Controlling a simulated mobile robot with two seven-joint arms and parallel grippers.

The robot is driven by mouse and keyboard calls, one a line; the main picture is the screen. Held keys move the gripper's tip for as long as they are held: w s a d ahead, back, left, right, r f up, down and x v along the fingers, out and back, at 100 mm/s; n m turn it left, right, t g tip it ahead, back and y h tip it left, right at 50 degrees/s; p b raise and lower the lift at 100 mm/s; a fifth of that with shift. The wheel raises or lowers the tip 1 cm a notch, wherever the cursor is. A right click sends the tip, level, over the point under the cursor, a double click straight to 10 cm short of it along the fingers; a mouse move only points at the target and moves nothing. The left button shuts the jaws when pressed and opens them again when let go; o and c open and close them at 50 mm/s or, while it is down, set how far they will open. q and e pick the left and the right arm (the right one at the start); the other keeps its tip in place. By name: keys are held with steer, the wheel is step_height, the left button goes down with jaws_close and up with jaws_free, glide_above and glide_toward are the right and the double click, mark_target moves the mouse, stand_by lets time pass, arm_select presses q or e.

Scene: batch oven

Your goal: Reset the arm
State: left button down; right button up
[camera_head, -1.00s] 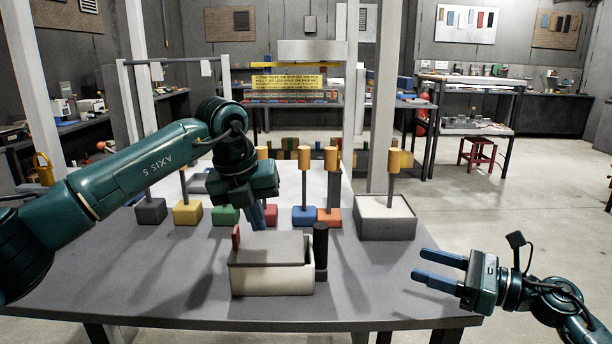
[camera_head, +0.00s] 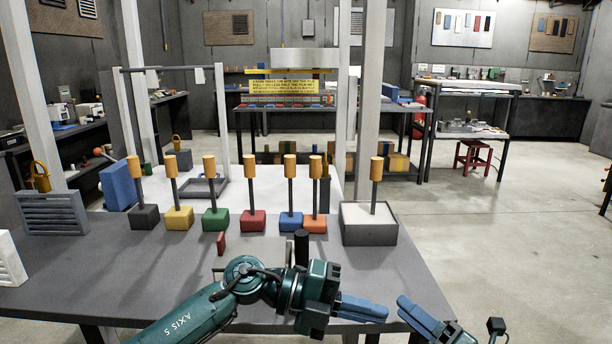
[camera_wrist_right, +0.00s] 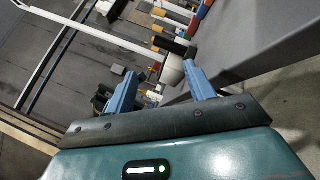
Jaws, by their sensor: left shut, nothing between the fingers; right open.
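My left arm reaches in from the bottom left, low over the front of the grey table (camera_head: 80,290). My left gripper (camera_head: 386,312) is shut with nothing between its blue fingers, which point right. My right gripper (camera_head: 402,303) is at the lower right, partly cut off by the bottom edge, with its fingertips close to the left ones. In the right wrist view, my right gripper (camera_wrist_right: 160,82) is open and empty, with its two blue fingers well apart.
Several coloured blocks with orange-topped posts, such as the red block (camera_head: 253,220), stand in a row behind the arms. A grey box (camera_head: 369,232) holds another post. A black cylinder (camera_head: 301,247) and small red piece (camera_head: 221,243) stand nearer.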

arm_select(q)
steer(key=a+f+n+t+y+p, duration=0.25)
steer(key=a+n+t, duration=0.35)
steer(key=n+t, duration=0.45)
steer(key=a+f+n+t+y+p, duration=0.1)
steer(key=a+f+n+t, duration=0.45)
steer(key=n, duration=0.85)
steer(key=s+a+f+n+g+y+p, duration=0.1)
steer(key=s+a+f+n+g+y, duration=0.2)
steer(key=s+a+f+n+y, duration=0.5)
steer(key=s+a+f+n, duration=0.1)
steer(key=s+a+f, duration=0.3)
steer(key=s+f, duration=0.3)
steer(key=shift+s+f+y, duration=0.2)
steer(key=shift+s+y, duration=0.15)
steer(key=shift+s, duration=0.2)
arm_select(e)
steer(key=s+a+f+m+g+h, duration=0.2)
steer(key=s+f+m+h, duration=0.3)
steer(key=m, duration=0.9)
steer(key=s+a+f+m+g+h, duration=0.2)
steer(key=s+f+m+h, duration=0.3)
steer(key=s+f+m, duration=0.7)
steer(key=s+m, duration=0.3)
steer(key=shift+s+f+m+g, duration=0.2)
steer(key=shift+s+m+g, duration=0.1)
steer(key=shift+s+g, duration=0.1)
